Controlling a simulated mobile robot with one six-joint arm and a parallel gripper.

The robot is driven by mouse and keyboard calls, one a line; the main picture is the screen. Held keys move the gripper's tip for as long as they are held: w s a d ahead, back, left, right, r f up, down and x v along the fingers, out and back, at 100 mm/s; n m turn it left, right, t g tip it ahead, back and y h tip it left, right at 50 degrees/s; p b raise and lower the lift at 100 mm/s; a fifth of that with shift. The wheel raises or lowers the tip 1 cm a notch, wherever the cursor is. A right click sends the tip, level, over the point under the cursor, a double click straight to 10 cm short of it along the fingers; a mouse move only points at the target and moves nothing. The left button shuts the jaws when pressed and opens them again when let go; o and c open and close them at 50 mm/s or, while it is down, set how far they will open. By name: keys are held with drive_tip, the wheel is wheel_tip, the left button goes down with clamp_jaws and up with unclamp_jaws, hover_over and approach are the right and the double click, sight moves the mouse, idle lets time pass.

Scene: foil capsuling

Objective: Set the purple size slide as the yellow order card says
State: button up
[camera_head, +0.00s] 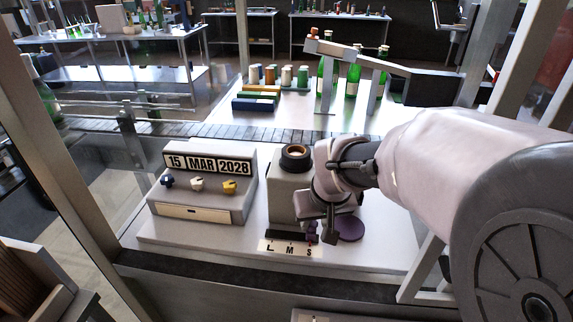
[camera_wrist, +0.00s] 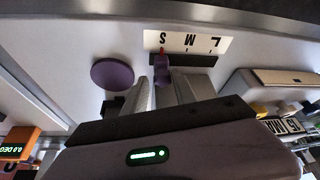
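The purple size slide (camera_wrist: 163,69) sits in a dark slot above a white scale (camera_wrist: 176,42) marked L, M and S. In the wrist view the scale appears upside down, and a red mark by the slide lines up with S. In the head view the slide (camera_head: 311,229) is partly hidden by my gripper, at the S end of the scale (camera_head: 289,248). My gripper (camera_wrist: 164,88) points at the slide, with a finger on each side of it. Whether the fingers press on it I cannot tell. I cannot make out a yellow order card in either view.
A round purple disc (camera_wrist: 112,74) lies beside the slide. A date unit (camera_head: 203,187) reading 15 MAR 2028, with several knobs, stands to the left. Behind are a rail (camera_head: 285,134), green bottles and rolls. A frame post (camera_head: 75,125) stands at the left.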

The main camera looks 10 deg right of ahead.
drive_tip(key=shift+o, duration=1)
drive_tip(key=shift+d, duration=0.15)
drive_tip(key=p+v, duration=0.7)
drive_tip(key=v, duration=1)
drive_tip(key=shift+r, duration=0.15)
drive_tip(key=shift+s, duration=0.1)
